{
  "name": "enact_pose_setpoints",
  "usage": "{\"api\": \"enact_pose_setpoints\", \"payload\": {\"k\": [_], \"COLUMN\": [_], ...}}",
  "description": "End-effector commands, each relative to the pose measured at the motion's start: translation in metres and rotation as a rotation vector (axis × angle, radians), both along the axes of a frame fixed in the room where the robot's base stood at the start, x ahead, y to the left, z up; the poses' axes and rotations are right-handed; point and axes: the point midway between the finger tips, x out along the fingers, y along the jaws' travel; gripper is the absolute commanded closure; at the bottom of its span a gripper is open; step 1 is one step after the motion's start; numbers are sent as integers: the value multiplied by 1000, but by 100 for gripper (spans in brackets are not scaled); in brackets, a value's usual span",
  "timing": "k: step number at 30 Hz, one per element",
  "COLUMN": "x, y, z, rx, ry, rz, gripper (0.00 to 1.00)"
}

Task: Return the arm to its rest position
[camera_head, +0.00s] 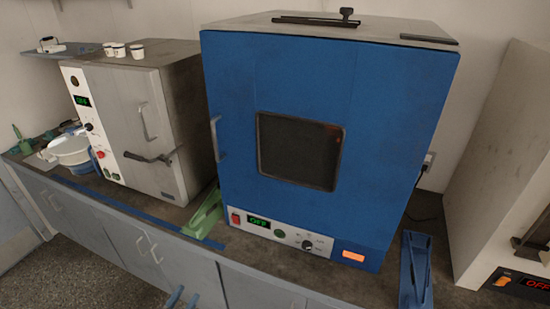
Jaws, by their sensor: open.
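I cannot make out my arm or my gripper in the head view. Two short blue rounded bars (173,297) poke up at the bottom edge in front of the cabinets; I cannot tell what they belong to. The large blue oven (330,100) stands on the bench in the middle. Its door is shut, with a dark window (298,150), and its panel display (259,221) reads OFF.
A grey oven (150,110) stands at left with small white cups (118,49) on top. A white bowl (68,150) sits farther left. A green bracket-like piece (205,214) lies between the ovens. A blue piece (416,270) lies right, beside a beige machine (505,150). Floor (75,265) is clear at lower left.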

Motion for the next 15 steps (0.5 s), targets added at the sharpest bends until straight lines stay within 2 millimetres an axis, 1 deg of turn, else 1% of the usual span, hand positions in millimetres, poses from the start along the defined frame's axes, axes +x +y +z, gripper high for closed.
{"api": "enact_pose_setpoints", "payload": {"k": [5,11,14,15], "x": [18,45,59,66], "y": [-18,-49,-71,-82], "z": [22,51,70,80], "rx": [24,63,91,106], "ry": [-5,-6,-6,-8], "rz": [-53,-140,-199,-229], "gripper": [47,47,47,47]}}
